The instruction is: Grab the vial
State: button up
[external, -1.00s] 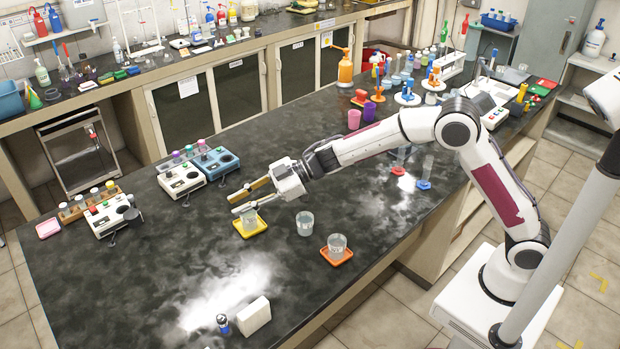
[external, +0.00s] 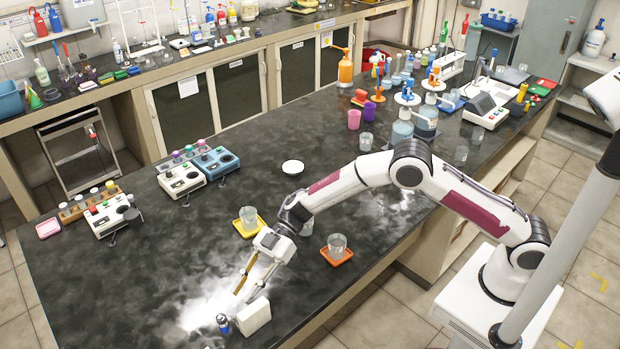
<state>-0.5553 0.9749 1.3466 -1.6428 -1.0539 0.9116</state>
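A small vial (external: 223,323) with a blue and dark body stands near the front edge of the bench, at the lower left of the view. A white block (external: 254,316) stands close on its right. My gripper (external: 241,297) points down toward the bench, above and a little behind the vial and the block. Its two fingers are apart with nothing between them, and it does not touch the vial.
A beaker on a yellow tray (external: 238,228) stands behind my gripper. Another beaker (external: 337,244) stands on an orange tray (external: 325,259) to the right. My arm partly hides a third beaker. The bench left of the vial is clear.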

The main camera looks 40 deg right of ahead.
aim_at(223, 324)
jog(key=shift+x, duration=1.3)
jog(key=shift+a, duration=0.15)
jog(key=shift+x, duration=2.5)
jog(key=shift+w+f, duration=0.1)
jog(key=shift+w, duration=0.05)
jog(key=c, duration=0.6)
